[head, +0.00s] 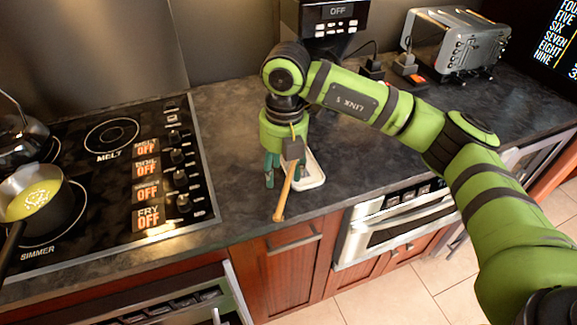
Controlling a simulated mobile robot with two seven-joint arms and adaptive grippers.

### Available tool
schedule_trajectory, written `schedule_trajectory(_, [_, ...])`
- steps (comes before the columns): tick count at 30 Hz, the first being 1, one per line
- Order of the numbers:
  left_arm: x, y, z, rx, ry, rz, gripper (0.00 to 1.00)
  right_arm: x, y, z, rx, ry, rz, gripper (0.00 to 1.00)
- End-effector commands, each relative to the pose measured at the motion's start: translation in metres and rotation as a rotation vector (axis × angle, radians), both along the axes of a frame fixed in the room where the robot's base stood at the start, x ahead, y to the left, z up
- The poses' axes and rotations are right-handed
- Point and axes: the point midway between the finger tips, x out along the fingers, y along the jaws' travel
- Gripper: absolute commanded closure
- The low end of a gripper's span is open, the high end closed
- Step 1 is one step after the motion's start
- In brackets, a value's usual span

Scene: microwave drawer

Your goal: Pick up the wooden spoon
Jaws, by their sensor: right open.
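The wooden spoon (284,196) is in the head view, on the dark counter near its front edge. Its light-brown handle points toward the front, and its far end is hidden behind my right gripper. A white tray-like rest (313,174) lies beside it to the right, partly covered by the gripper. My right gripper (283,168) is open and points down at the upper part of the spoon. Whether its fingers touch the spoon I cannot tell. My left gripper is not in view.
A black cooktop (102,150) with a pan (40,200) of yellow food and a kettle (18,130) is at left. A black appliance (330,22) and a silver toaster (452,42) stand behind. A drawer microwave (395,222) is below the counter. Bare counter lies left of the gripper.

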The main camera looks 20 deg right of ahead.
Motion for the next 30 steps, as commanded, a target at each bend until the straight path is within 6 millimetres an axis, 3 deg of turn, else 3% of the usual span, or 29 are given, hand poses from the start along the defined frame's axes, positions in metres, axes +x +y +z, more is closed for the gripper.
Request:
schedule_trajectory(8, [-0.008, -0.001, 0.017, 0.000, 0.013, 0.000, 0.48, 0.000, -0.004, -0.024, -0.020, 0.004, -0.010, 0.50])
schedule_trajectory(15, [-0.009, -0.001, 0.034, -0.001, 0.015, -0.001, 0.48, 0.001, -0.002, -0.060, -0.017, 0.003, -0.008, 0.50])
schedule_trajectory(24, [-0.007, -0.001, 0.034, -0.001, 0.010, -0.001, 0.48, 0.002, -0.001, -0.069, -0.015, 0.000, -0.006, 0.50])
schedule_trajectory(25, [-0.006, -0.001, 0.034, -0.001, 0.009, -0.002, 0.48, 0.002, -0.001, -0.069, -0.015, 0.000, -0.006, 0.54])
schedule_trajectory(28, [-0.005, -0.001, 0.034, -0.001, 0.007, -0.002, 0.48, 0.002, -0.001, -0.068, -0.015, 0.000, -0.006, 0.94])
schedule_trajectory(29, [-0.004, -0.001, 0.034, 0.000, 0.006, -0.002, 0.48, 0.002, -0.001, -0.068, -0.015, 0.000, -0.006, 1.00])
schedule_trajectory(30, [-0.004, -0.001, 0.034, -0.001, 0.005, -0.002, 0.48, 0.002, -0.001, -0.068, -0.015, 0.000, -0.006, 1.00])
